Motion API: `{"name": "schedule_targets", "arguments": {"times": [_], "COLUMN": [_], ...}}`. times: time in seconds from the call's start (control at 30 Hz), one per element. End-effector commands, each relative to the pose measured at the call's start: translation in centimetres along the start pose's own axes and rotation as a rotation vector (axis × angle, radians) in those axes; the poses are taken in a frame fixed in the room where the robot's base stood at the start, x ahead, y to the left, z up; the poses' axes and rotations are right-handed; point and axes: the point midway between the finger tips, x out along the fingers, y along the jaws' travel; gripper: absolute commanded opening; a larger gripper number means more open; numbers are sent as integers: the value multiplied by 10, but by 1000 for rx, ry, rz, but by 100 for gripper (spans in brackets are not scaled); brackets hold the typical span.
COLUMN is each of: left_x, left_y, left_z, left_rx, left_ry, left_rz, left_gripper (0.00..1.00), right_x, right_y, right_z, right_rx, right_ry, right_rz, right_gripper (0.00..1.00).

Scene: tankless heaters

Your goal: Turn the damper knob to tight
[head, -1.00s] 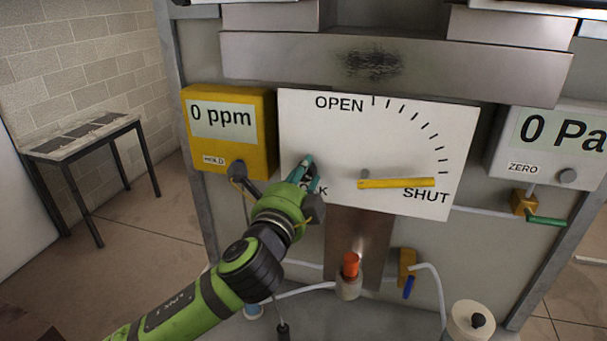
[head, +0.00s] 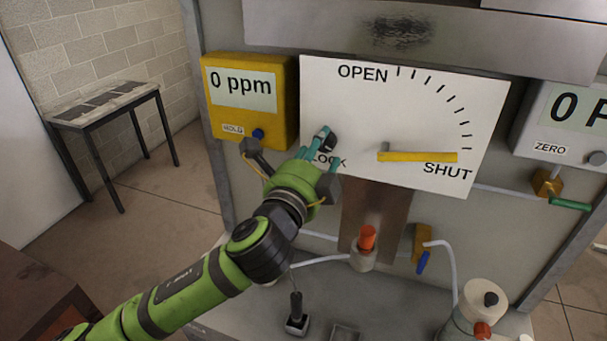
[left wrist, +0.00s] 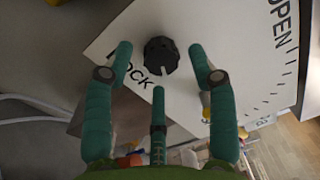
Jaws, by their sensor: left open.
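The damper knob (left wrist: 161,55) is black and round with a pale pointer line, on the white damper plate (left wrist: 200,20) beside the word LOCK. In the head view the knob (head: 327,138) is partly hidden behind my left gripper's fingers. My left gripper (head: 322,150) is open in front of the plate. In the left wrist view its teal fingers (left wrist: 160,70) stand on both sides of the knob, with a third finger below it; I cannot tell whether they touch it. The yellow damper lever (head: 418,156) lies nearly level, pointing right toward SHUT. My right gripper is not in view.
A yellow meter (head: 248,100) reading 0 ppm hangs left of the plate. A grey gauge (head: 570,125) is at the right. Below are an orange-capped fitting (head: 367,238), a blue-handled valve (head: 422,262) and tubing. A small table (head: 105,105) stands far left.

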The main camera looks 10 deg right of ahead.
Motion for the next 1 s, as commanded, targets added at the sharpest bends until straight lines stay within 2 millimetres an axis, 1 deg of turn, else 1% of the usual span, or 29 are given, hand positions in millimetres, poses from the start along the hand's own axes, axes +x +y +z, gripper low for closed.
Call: {"name": "schedule_targets", "arguments": {"times": [0.03,0.1,0.3,0.4,0.5,0.67,1.0], "left_x": [-10,-25,-64,-79,-89,-96,-96], "left_y": [1,1,1,1,1,1,1], "left_z": [0,1,1,1,1,2,1], "left_rx": [0,0,0,-1,-1,0,0], "left_ry": [1,1,0,0,-1,-2,-2], "left_rz": [1,0,1,2,2,2,2], "left_gripper": [57,57,57,57,57,57,57], "right_x": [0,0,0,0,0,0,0], "right_y": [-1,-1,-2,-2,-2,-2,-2], "right_z": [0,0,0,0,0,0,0], "right_rx": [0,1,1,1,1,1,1], "right_ry": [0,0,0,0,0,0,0], "right_rz": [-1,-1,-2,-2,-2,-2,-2], "right_gripper": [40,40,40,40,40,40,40]}}
